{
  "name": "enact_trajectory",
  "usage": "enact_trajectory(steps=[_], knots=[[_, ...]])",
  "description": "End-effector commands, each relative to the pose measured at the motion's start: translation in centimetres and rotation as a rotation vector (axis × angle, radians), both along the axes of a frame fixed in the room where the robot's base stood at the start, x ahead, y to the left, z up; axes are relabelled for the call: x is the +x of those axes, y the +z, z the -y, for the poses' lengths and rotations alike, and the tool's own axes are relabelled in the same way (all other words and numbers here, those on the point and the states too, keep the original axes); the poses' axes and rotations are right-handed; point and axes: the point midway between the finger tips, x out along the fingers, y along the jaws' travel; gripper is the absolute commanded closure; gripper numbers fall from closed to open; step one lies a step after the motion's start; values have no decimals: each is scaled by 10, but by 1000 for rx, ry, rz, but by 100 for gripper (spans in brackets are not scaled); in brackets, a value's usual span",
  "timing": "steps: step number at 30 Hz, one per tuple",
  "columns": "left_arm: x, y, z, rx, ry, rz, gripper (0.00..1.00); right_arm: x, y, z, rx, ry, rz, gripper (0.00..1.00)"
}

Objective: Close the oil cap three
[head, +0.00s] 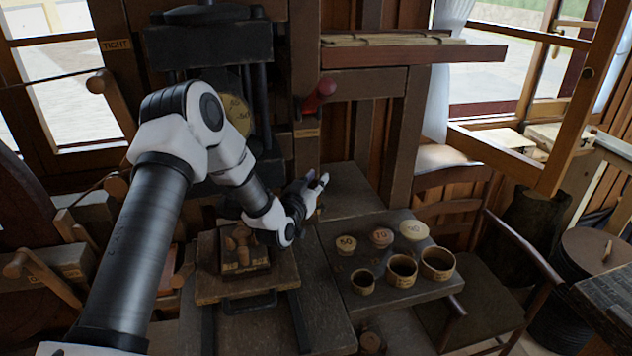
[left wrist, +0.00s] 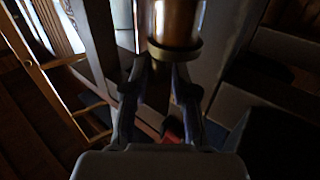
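My left gripper (head: 316,185) is past the right edge of the press, with its fingers apart and pointing up and away. In the left wrist view its two fingers (left wrist: 159,75) stand apart. A copper-coloured cylinder with a brass rim (left wrist: 175,48) overlaps the fingertips at the top of that view; I cannot tell whether they touch it. Its upper part is cut off by the frame. No mark shows which oil cap is number three, and I cannot pick out a cap in the head view. My right gripper is not in view.
A red-handled lever (head: 320,92) is on the post above my left gripper. A dark board (head: 345,225) at right holds several wooden cups and numbered lids. A wooden block with spools (head: 243,250) sits on the press bed. A wooden chair (head: 490,290) stands at right.

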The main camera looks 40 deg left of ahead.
Motion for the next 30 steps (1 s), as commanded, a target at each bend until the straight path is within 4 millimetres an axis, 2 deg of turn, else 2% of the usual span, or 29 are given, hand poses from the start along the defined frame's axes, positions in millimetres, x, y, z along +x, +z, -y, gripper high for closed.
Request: enact_trajectory(steps=[11,14,24,27,30], knots=[[-4,-2,1,-1,-1,-5,58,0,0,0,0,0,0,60],[-17,-2,4,-3,-2,-5,58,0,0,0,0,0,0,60],[-98,-3,18,-6,1,-6,58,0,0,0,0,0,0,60],[-112,-3,21,-4,0,-5,58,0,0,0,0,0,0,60],[-117,-2,23,-2,0,-4,58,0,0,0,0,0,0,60]])
